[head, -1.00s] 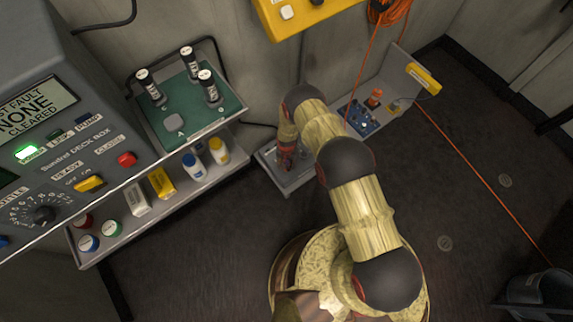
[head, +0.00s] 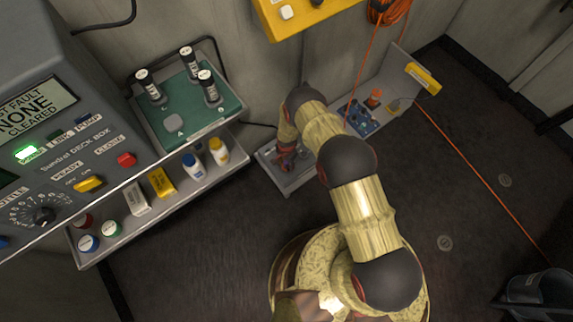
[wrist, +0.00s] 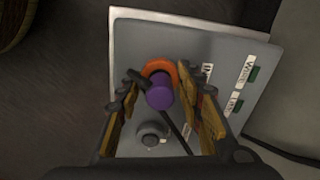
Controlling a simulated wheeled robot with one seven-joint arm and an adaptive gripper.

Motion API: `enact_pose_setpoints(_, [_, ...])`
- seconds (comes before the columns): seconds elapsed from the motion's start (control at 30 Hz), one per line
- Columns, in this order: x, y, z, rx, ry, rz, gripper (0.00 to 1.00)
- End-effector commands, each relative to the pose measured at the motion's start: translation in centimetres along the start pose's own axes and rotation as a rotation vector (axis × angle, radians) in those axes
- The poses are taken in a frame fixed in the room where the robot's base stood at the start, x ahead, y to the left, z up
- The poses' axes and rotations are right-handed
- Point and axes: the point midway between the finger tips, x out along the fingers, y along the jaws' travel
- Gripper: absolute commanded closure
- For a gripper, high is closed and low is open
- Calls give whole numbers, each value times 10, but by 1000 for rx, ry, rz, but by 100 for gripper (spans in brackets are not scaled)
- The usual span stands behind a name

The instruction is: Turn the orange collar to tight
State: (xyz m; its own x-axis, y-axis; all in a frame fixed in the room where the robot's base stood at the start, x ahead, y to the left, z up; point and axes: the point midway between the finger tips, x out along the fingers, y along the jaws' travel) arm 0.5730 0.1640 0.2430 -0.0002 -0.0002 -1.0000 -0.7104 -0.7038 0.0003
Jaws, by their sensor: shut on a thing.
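The orange collar (wrist: 157,66) shows in the wrist view as a ring around the base of a purple cylinder (wrist: 160,94), on a pale grey panel (wrist: 135,38). My gripper (wrist: 168,78) has its two fingers on either side of the collar, shut on it; the exact contact is partly hidden by the fingertips. A dark thin rod or cable crosses by the purple part. Small labels with green squares (wrist: 253,75) are on the panel's right; I cannot read them surely. In the head view my gripper (head: 288,158) is low over the grey panel (head: 296,184), and the collar is hidden.
A round grey knob (wrist: 151,135) is on the panel below the collar. In the head view a shelf unit with a green mat (head: 190,127) and a control box (head: 85,150) stand left. A grey tray (head: 385,118) with blue parts lies behind right.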

Motion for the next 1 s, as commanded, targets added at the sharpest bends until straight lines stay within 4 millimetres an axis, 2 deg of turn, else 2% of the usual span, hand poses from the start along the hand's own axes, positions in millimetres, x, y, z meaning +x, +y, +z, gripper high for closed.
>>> enact_pose_setpoints(0.4, [0, 0, 0, 7, 0, -1, 89])
enact_pose_setpoints(0.43, [0, 0, 0, 7, 0, -1, 62])
enact_pose_setpoints(0.73, [0, 0, 0, 6, 0, 0, 45])
enact_pose_setpoints(1.0, [0, 0, 0, 6, 0, 0, 45])
